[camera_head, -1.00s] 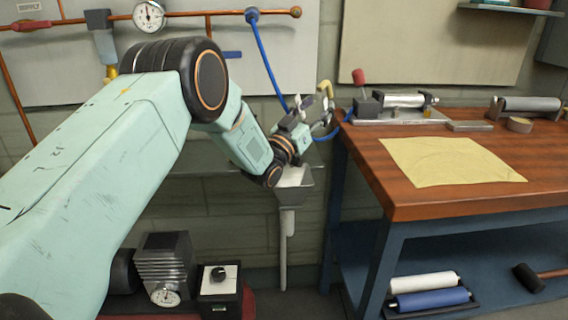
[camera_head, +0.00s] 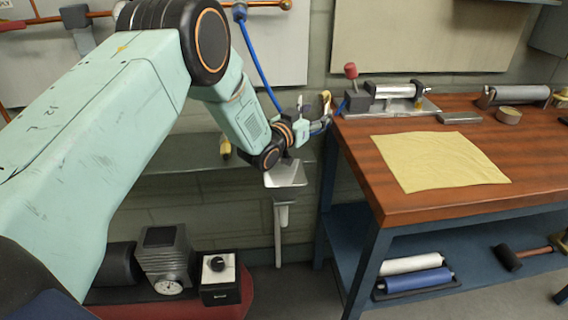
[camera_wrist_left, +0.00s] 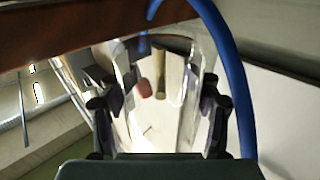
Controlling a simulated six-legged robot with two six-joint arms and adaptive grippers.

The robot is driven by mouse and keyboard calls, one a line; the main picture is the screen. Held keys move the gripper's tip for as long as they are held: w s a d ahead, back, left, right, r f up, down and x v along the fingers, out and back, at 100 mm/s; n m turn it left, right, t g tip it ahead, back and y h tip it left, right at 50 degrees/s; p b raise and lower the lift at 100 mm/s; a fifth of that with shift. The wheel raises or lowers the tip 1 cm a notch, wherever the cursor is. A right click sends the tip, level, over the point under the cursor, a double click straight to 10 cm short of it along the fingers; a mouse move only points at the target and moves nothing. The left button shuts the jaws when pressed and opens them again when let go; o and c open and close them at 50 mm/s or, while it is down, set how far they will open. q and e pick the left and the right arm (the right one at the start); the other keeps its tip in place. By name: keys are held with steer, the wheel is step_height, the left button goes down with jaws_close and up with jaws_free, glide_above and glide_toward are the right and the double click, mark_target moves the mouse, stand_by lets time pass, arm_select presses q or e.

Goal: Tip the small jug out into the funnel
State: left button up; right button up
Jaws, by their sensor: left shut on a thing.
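My left gripper (camera_head: 312,118) is up beside the bench's left corner, above and a little right of the funnel. In the left wrist view its two fingers (camera_wrist_left: 160,95) are shut on the small jug (camera_wrist_left: 180,120), which looks clear and shiny. In the head view the jug is mostly hidden by the gripper, and its tilt and contents cannot be told. The grey funnel (camera_head: 287,176) has a wide square mouth and a long pale stem hanging down by the wall. My wrist partly covers its back edge. The right gripper is not in view.
The wooden bench (camera_head: 440,205) stands on the right with a yellow cloth (camera_head: 440,160) and a metal pump-like device (camera_head: 395,97). A blue hose (camera_head: 257,62) hangs close behind my left wrist. A wall shelf (camera_head: 185,158) runs left of the funnel.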

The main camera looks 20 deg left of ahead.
mark_target(320, 98)
arm_select(q)
steer(key=shift+s+a+r, duration=0.1)
steer(key=shift+s+r, duration=0.05)
steer(key=shift+s, duration=0.05)
steer(key=shift+w+r+p, duration=0.15)
steer(key=shift+r+p, duration=0.65)
steer(key=shift+r, duration=0.15)
steer(key=shift+r+p, duration=0.35)
steer(key=shift+r, duration=0.2)
steer(key=shift+f, duration=0.15)
